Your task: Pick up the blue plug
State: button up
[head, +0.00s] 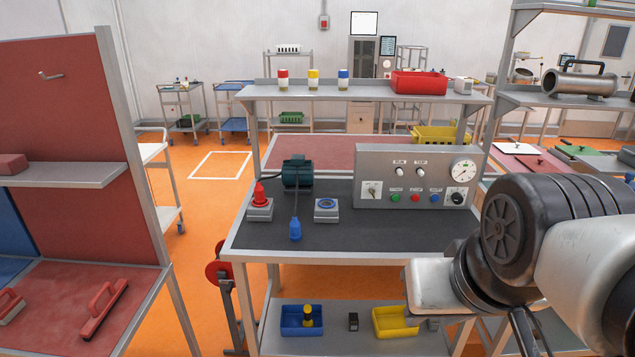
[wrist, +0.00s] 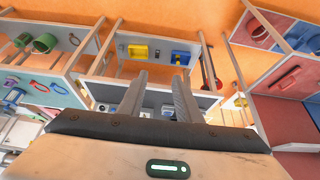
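The blue plug (head: 295,230) lies on the dark top of the workbench (head: 380,232) near its front edge, in the head view. A dark cable runs from it back to a dark green motor (head: 297,174). A grey socket box with a blue ring (head: 326,208) sits to the right of the plug. A red plug (head: 260,196) stands on a similar box to the left. My gripper (wrist: 159,76) is open, its two fingers apart with nothing held between them. In the head view my arm is at the right, well away from the plug. I cannot make out the plug in the wrist view.
A control panel (head: 415,178) with buttons and a gauge stands at the bench's back right. A shelf (head: 365,95) above holds small bottles and a red bin (head: 419,83). A lower shelf holds a blue bin (head: 291,320) and a yellow bin (head: 394,321). The bench's front right is clear.

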aim_at(295, 225)
jog(key=i+j, duration=1.25)
jog(key=i, duration=0.25)
